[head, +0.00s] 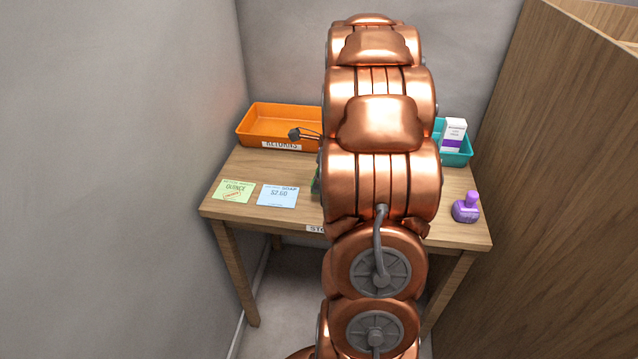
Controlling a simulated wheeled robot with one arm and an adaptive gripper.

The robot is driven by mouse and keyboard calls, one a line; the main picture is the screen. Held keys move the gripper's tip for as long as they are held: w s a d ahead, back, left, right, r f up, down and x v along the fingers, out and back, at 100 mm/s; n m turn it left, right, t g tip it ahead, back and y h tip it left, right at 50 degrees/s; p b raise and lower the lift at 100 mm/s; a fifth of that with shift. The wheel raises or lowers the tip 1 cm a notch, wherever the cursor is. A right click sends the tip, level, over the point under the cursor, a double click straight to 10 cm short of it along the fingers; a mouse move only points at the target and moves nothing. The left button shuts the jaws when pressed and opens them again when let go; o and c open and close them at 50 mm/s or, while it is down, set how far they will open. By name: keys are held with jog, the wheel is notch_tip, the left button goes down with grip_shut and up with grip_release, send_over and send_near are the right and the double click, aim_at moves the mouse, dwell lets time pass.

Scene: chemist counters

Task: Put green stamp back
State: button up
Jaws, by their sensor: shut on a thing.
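A narrow sliver of something green (316,183) shows at the left edge of my arm, over the table. It may be the green stamp, but my arm hides most of it. My arm covers the middle of the head view and hides my gripper's fingertips and whatever is between them. I cannot tell whether the green thing is held or stands on the table. A small dark part sticks out left of the arm in front of the orange tray; I cannot tell what it is. A purple stamp (465,208) stands upright at the right of the table.
The wooden table (262,221) has an orange tray (248,137) at back left and a teal tray (461,158) with a white-and-purple box (453,135) at back right. A green card (233,190) and a blue card (277,196) lie at left. A wooden partition (540,190) stands at right.

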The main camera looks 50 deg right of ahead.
jog(key=shift+w+d+f, duration=0.1)
jog(key=shift+w+d, duration=0.45)
jog(key=shift+d, duration=0.05)
jog(key=shift+f+p, duration=0.6)
jog(key=shift+f, duration=1.1)
jog(key=shift+f, duration=0.15)
jog(key=o, duration=0.9)
